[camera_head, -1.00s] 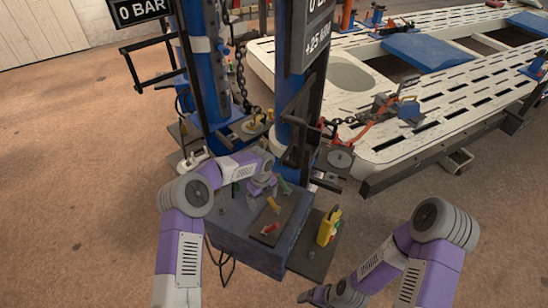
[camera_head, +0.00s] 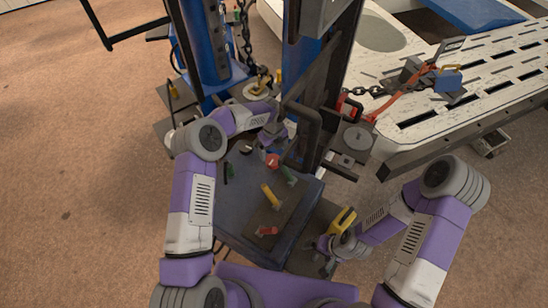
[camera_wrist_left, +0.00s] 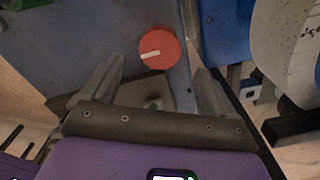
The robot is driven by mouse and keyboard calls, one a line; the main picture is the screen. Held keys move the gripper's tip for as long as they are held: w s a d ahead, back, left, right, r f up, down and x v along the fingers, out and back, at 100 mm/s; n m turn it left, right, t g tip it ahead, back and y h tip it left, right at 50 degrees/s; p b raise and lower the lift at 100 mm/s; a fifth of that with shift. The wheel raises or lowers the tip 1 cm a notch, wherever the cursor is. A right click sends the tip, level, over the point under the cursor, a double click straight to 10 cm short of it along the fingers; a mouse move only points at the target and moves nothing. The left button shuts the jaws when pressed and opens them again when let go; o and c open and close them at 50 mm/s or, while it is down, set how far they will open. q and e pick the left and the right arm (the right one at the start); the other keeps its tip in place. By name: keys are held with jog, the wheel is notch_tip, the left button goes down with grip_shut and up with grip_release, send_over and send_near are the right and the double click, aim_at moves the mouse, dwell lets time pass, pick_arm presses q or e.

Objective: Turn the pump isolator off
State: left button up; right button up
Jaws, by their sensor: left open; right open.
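A round red knob (camera_head: 272,160) with a white pointer bar sits on the blue-grey bench box (camera_head: 235,200); no label on it can be read. In the left wrist view the red knob (camera_wrist_left: 158,48) is just beyond and between the fingertips, its white bar lying nearly level with a slight tilt. My left gripper (camera_head: 272,138) is open and empty beside the knob; in the left wrist view its fingers (camera_wrist_left: 159,70) stand apart, not visibly touching it. My right gripper (camera_head: 326,246) is open beside the yellow part (camera_head: 343,221) at the box's right; its fingers are small and partly unclear.
A yellow lever (camera_head: 270,196), a red lever (camera_head: 266,231) and green levers (camera_head: 288,175) rise from the box close to the knob. A blue post (camera_head: 313,75) and hanging chain stand behind. A white slotted frame bench (camera_head: 480,90) fills the right. Brown floor is clear at left.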

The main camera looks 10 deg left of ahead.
aim_at(273, 160)
pick_arm(q)
notch_tip(273, 160, down, 6)
jog(key=shift+f+b, duration=0.1)
jog(key=shift+b, duration=0.5)
pick_arm(e)
jog(key=shift+f, duration=0.7)
pick_arm(q)
jog(key=shift+c, duration=0.2)
jog(key=c, duration=1)
